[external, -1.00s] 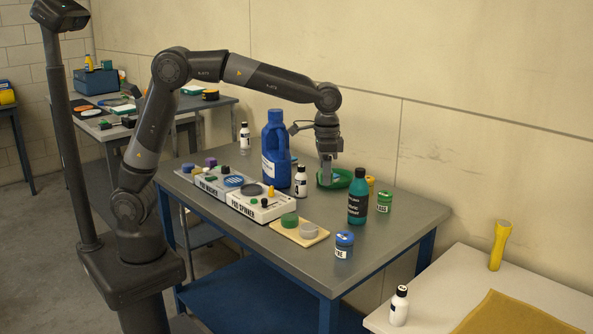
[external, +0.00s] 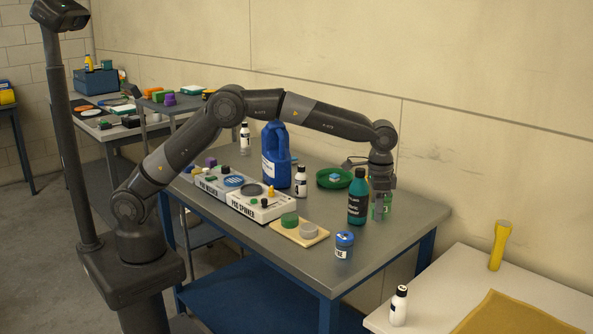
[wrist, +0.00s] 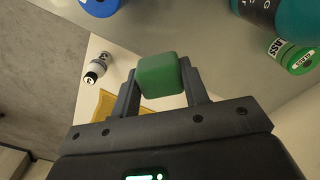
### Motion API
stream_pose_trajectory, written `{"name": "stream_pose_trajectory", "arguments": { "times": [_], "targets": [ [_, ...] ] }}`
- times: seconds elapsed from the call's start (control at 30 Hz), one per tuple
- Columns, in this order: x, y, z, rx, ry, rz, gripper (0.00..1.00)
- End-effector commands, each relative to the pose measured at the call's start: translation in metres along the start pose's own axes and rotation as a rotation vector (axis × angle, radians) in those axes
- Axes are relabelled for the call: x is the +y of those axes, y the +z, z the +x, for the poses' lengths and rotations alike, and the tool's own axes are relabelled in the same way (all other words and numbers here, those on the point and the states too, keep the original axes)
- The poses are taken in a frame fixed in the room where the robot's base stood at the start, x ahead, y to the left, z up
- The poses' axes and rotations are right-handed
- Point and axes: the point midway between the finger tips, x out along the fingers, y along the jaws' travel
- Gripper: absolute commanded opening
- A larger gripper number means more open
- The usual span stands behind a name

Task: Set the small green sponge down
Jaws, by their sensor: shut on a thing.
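The small green sponge (wrist: 160,75) is a green block between the two fingers of my gripper (wrist: 161,84) in the wrist view. My gripper is shut on it. In the external view my gripper (external: 379,208) points down over the right part of the grey table, just right of and partly behind the teal bottle (external: 357,200). The sponge cannot be told apart there from the green jar beside the fingers. The gap between sponge and table cannot be judged.
A wooden board (external: 313,240) carries green and grey round pieces. The front right table corner looks clear.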

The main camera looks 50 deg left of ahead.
Motion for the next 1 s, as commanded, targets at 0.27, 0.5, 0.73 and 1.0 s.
{"name": "stream_pose_trajectory", "arguments": {
  "times": [0.27, 0.5, 0.73, 1.0],
  "targets": [
    [-0.059, -0.026, 0.039, -0.001, -0.001, -0.004, 0.20],
    [-0.082, -0.037, 0.054, 0.000, 0.000, 0.000, 0.20],
    [-0.083, -0.037, 0.077, -0.002, 0.000, 0.000, 0.20],
    [-0.083, -0.037, 0.094, 0.001, 0.000, 0.000, 0.20]
  ]
}}
